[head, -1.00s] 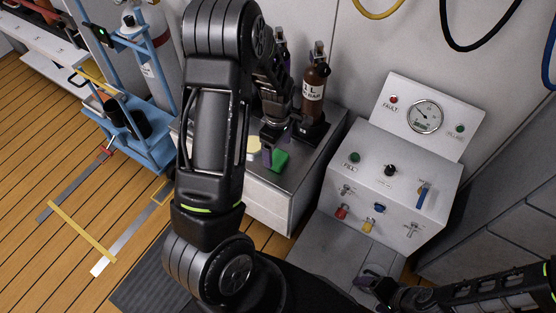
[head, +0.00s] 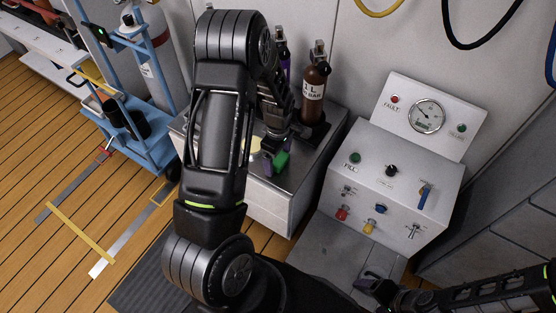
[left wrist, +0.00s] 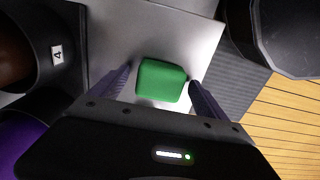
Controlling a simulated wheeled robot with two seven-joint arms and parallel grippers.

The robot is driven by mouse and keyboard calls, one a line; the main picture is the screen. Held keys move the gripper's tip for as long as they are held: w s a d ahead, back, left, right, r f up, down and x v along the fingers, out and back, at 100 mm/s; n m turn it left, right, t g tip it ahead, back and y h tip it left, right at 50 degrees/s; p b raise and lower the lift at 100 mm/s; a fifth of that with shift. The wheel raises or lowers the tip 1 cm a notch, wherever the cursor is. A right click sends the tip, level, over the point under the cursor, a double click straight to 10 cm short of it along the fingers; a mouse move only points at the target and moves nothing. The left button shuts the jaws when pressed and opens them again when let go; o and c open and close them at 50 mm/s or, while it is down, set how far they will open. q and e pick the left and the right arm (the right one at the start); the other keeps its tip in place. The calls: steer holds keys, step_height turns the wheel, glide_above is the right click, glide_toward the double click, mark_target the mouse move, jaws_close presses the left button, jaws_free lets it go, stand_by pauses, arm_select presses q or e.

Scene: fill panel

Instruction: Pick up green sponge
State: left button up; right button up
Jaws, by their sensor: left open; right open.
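The green sponge (head: 282,160) lies on the grey metal top of a low cabinet (head: 293,187), near its front edge. In the left wrist view the green sponge (left wrist: 162,81) sits between the two purple fingers of my left gripper (left wrist: 160,88). The fingers are open, with a gap showing on each side of it. In the head view my left gripper (head: 275,156) is right at the sponge and partly covers it. My right gripper (head: 373,289) is open and empty at the lower right, over a grey surface.
A brown bottle (head: 314,92) stands in a black holder behind the sponge, with a purple bottle (head: 283,60) beside it. A pale yellow round item (head: 252,146) lies left of the sponge. The white control panel (head: 395,185) stands to the right.

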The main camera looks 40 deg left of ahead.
arm_select(q)
steer(key=shift+c, duration=0.5)
steer(key=c, duration=1.3)
